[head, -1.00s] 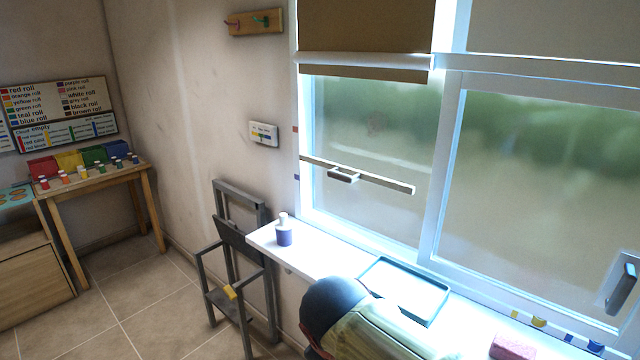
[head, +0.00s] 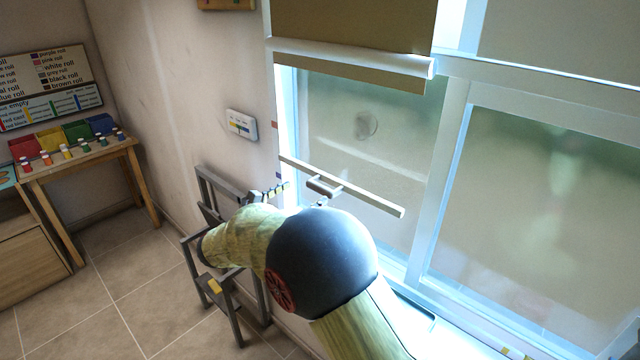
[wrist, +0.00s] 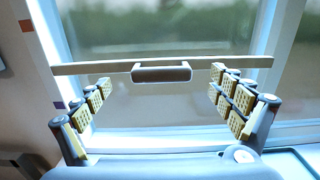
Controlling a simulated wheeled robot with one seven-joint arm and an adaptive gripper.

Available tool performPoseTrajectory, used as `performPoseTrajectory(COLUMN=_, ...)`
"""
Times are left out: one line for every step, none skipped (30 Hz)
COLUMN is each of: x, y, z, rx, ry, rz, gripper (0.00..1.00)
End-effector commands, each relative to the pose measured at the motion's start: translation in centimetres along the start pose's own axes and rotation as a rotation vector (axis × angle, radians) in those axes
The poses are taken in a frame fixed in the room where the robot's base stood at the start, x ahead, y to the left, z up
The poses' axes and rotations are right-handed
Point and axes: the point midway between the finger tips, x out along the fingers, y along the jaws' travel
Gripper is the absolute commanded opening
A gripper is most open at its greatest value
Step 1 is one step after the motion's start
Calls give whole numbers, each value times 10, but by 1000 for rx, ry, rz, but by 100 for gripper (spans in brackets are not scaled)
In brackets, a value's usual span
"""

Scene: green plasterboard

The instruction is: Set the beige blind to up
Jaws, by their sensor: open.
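The beige blind (head: 350,25) hangs at the top of the left window pane in the head view. A pale rail with a small handle (head: 325,187) lies across the lower part of that pane. In the wrist view the rail (wrist: 112,67) spans the picture and its handle (wrist: 161,74) sits between my fingers. My gripper (wrist: 160,92) is open, with a finger on each side of the handle and apart from it. In the head view my arm hides most of the gripper and the sill below.
A wall panel with a small display (head: 241,125) is left of the window, with coloured marks along the frame. A dark metal stand (head: 212,265) is beside my arm. A wooden table (head: 80,160) with coloured bins stands at the far left. The floor between is clear.

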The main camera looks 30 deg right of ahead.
Motion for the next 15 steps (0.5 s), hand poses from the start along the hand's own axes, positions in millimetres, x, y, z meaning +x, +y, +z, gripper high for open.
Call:
performPoseTrajectory(x=9, y=-1, z=-1, rx=1, ry=1, rz=-3, gripper=94)
performPoseTrajectory(x=14, y=-2, z=-1, rx=1, ry=1, rz=-4, gripper=94)
performPoseTrajectory(x=20, y=-2, z=-1, rx=1, ry=1, rz=-3, gripper=94)
performPoseTrajectory(x=25, y=-2, z=-1, rx=2, ry=1, rz=-4, gripper=94)
performPoseTrajectory(x=30, y=-2, z=-2, rx=2, ry=2, rz=-4, gripper=94)
performPoseTrajectory(x=36, y=-2, z=-2, rx=2, ry=3, rz=-4, gripper=94)
performPoseTrajectory(x=40, y=-2, z=-2, rx=2, ry=2, rz=-3, gripper=94)
performPoseTrajectory(x=44, y=-2, z=-2, rx=2, ry=2, rz=-3, gripper=94)
performPoseTrajectory(x=49, y=-2, z=-1, rx=2, ry=2, rz=-3, gripper=94)
performPoseTrajectory(x=52, y=-2, z=-1, rx=3, ry=2, rz=-3, gripper=94)
performPoseTrajectory(x=55, y=-2, z=-1, rx=3, ry=3, rz=-2, gripper=94)
performPoseTrajectory(x=58, y=-1, z=-1, rx=3, ry=3, rz=-2, gripper=94)
performPoseTrajectory(x=60, y=-1, z=-1, rx=3, ry=3, rz=-2, gripper=94)
performPoseTrajectory(x=62, y=-2, z=-1, rx=3, ry=3, rz=-2, gripper=94)
performPoseTrajectory(x=63, y=-2, z=-1, rx=3, ry=3, rz=-2, gripper=94)
